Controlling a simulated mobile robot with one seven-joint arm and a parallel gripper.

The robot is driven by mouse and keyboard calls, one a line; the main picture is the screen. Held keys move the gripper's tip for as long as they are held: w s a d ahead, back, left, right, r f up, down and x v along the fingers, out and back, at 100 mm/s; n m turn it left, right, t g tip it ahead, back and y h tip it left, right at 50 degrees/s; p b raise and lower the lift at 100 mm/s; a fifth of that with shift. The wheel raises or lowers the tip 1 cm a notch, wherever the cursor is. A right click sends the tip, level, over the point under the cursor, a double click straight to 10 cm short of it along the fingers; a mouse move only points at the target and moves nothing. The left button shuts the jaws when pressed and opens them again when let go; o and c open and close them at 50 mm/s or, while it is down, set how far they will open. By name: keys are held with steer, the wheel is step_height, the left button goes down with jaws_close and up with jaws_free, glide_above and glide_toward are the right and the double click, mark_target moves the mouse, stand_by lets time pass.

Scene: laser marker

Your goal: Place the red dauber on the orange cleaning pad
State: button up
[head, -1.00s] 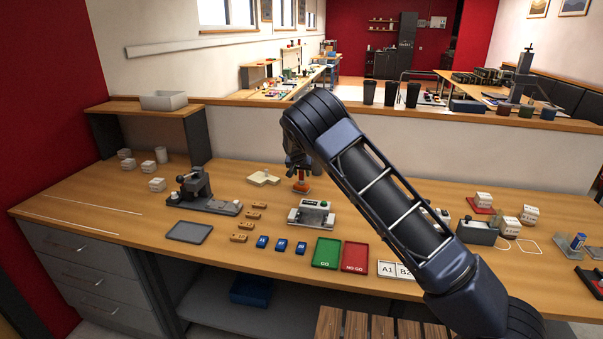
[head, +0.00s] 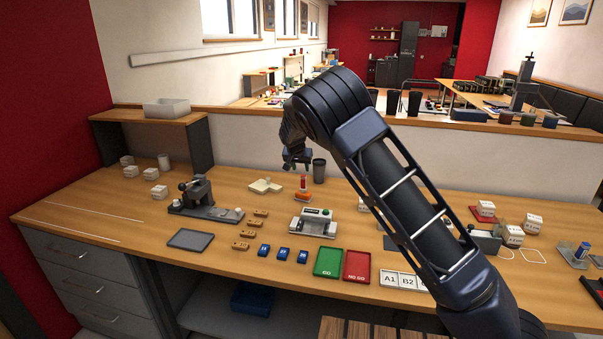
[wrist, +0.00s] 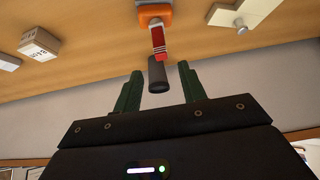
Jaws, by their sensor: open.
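The red dauber (head: 303,182) stands upright on the orange cleaning pad (head: 302,197), toward the back of the bench. In the wrist view the red dauber (wrist: 158,41) extends from the orange pad (wrist: 153,14), with its top toward my gripper. My gripper (head: 297,163) is above and apart from the dauber in the head view. Its green fingers (wrist: 158,90) are spread, with nothing held between them. The dauber's contact with the pad is too small to make out fully.
A dark cup (head: 319,170) stands close behind and right of the dauber. A cream block (head: 265,186) lies to its left, and a grey device (head: 313,222) stands in front. A low partition wall (head: 400,155) runs behind the bench.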

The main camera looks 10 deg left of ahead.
steer(key=s+d+r+m+g, duration=0.1)
steer(key=d+r, duration=0.3)
steer(key=d, duration=0.6)
steer(key=d+r+g, duration=0.1)
steer(key=d+r, duration=0.3)
steer(key=d, duration=0.6)
steer(key=s+d+r+g+y, duration=0.1)
steer(key=s+d+r, duration=0.2)
steer(key=s+d, duration=0.35)
steer(key=s+d+r+y, duration=0.1)
steer(key=s+d+r, duration=0.25)
steer(key=d, duration=0.65)
steer(key=s+d+r, duration=0.2)
steer(key=s+d, duration=0.4)
steer(key=s, duration=0.1)
steer(key=s+d+r, duration=0.3)
steer(key=s+d, duration=0.3)
steer(key=s, duration=0.1)
steer(key=s+d+f+h, duration=0.1)
steer(key=s+d, duration=0.2)
steer(key=s, duration=0.6)
steer(key=s+d+f+n+t+h, duration=0.1)
steer(key=s+d+f, duration=0.1)
steer(key=s, duration=0.7)
steer(key=shift+d, duration=0.5)
